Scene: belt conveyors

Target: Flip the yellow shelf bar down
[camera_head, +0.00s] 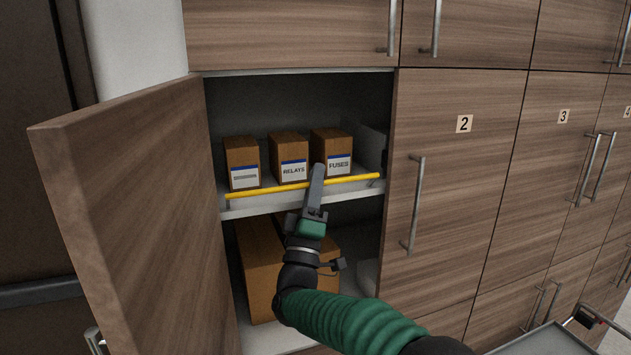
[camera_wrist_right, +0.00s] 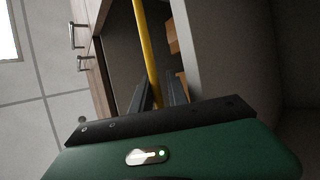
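The yellow shelf bar (camera_head: 262,190) runs across the front of the upper shelf, raised a little above its edge on small end supports. My right gripper (camera_head: 318,172) is at the bar, right of its middle, and covers a short part of it. In the right wrist view the yellow bar (camera_wrist_right: 147,50) shows between the two fingers of my right gripper (camera_wrist_right: 160,88). The fingers are apart, with a gap beside the bar. Whether they touch it cannot be told. My left gripper is not in view.
Several boxes, including a relays box (camera_head: 289,155) and a fuses box (camera_head: 332,150), stand behind the bar on the shelf (camera_head: 262,205). A larger carton (camera_head: 258,265) sits below. The open cabinet door (camera_head: 130,220) stands at left; closed doors (camera_head: 462,190) are at right.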

